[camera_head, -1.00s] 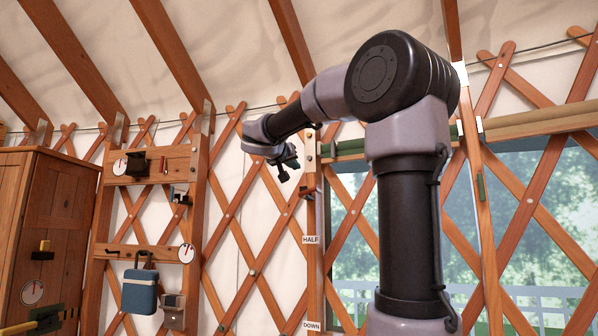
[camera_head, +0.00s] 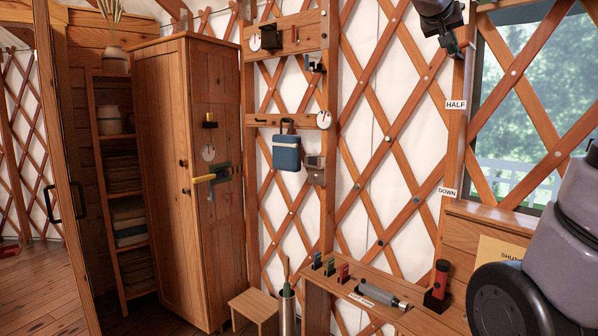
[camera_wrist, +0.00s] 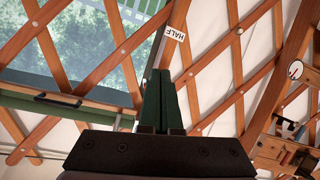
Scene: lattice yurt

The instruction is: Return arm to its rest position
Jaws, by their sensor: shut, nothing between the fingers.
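My gripper (camera_head: 454,48) is at the top right of the head view, in front of the lattice wall beside the window, above the HALF label (camera_head: 456,104). In the wrist view its two dark green fingers (camera_wrist: 158,98) stand side by side, shut with nothing between them. Part of my arm (camera_head: 572,215) fills the lower right of the head view. The middle of the arm is out of the picture.
A wooden cabinet (camera_head: 165,180) with a yellow handle stands at left. A blue box (camera_head: 287,153) hangs from the wall rack. Below, a wooden shelf (camera_head: 325,283) carries a grey tool and a red flashlight (camera_head: 440,278). The window (camera_head: 540,90) is at right.

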